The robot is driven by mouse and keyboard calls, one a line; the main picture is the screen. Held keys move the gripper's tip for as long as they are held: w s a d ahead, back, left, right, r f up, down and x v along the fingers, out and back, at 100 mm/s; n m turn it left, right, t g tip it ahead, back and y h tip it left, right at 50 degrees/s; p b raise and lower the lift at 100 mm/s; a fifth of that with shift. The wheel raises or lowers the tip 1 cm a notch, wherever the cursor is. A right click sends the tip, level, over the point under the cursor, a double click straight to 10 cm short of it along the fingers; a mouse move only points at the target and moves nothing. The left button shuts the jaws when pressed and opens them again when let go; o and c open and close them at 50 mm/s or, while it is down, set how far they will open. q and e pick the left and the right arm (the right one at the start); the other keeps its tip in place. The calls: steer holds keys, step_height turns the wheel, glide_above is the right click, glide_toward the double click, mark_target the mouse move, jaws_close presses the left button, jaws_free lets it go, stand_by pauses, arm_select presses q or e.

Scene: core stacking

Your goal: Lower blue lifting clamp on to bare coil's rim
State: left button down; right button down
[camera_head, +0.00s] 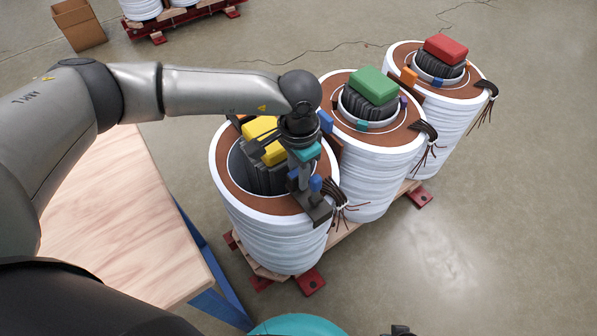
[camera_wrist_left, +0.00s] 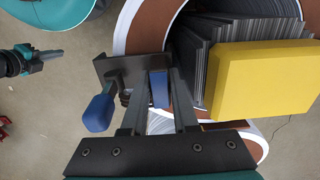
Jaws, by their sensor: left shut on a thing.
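My left gripper (camera_head: 300,180) is shut on the blue lifting clamp, a dark bracket (camera_head: 319,211) with a blue knob (camera_head: 316,183). In the left wrist view the fingers (camera_wrist_left: 158,100) close on its blue block (camera_wrist_left: 158,88), with the blue knob (camera_wrist_left: 98,112) to the left. The bracket is at the right front edge of the near coil (camera_head: 265,235), over its brown rim (camera_head: 235,175). I cannot tell whether it touches the rim. Dark core plates with a yellow block (camera_head: 260,128) stand inside this coil. My right gripper (camera_wrist_left: 35,58) shows small at the wrist view's left edge.
Two more coils stand behind in a row, with a green block (camera_head: 373,86) and a red block (camera_head: 446,49). Dark cables (camera_head: 345,195) hang beside the clamp. A wooden table (camera_head: 120,220) is at the left. The floor at the right is clear.

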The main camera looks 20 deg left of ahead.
arm_select(q)
steer(key=shift+f+b, duration=0.55)
steer(key=shift+f, duration=0.05)
steer(key=c, duration=0.6)
jaws_free()
step_height(320, 180, up, 15)
steer(key=p, duration=0.5)
steer(key=shift+r, duration=0.15)
